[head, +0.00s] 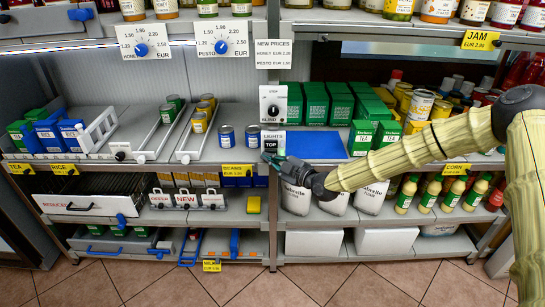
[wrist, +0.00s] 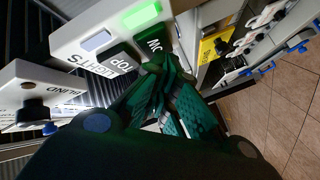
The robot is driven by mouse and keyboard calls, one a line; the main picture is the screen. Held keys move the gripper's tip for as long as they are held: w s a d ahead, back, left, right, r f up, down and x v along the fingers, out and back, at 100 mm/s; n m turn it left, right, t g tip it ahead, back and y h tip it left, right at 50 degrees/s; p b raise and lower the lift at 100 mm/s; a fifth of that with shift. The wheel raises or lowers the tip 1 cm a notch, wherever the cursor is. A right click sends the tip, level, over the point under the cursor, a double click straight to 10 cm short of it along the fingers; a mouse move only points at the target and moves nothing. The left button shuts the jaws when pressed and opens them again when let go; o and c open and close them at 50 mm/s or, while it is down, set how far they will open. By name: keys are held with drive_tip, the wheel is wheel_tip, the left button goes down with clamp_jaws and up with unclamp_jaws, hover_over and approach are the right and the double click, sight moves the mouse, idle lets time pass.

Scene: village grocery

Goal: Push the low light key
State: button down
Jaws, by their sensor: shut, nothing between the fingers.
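The lights panel (head: 272,136) is on the shelf front, with a black TOP key (head: 271,146). My gripper (head: 269,157) is at its lower part and covers the area below TOP in the head view. In the wrist view the panel (wrist: 72,38) shows the TOP key (wrist: 122,62) and, beside it, the low key (wrist: 155,46), its label partly hidden by my fingers. My gripper (wrist: 160,68) is shut and empty, its tips at the low key; contact cannot be told. A green lamp (wrist: 141,14) glows by the low key; a grey lamp (wrist: 96,40) is by TOP.
A panel with a black knob (head: 273,110) is just above; its BLIND label shows in the wrist view. A blue mat (head: 316,145) lies to the right on the shelf. White sacks (head: 297,197) stand below my wrist. The floor (head: 330,282) in front is clear.

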drive_tip(key=shift+w, duration=0.15)
idle(0.4)
drive_tip(key=shift+s, duration=0.45)
drive_tip(key=s+p, duration=0.1)
drive_tip(key=s, duration=0.5)
idle(0.5)
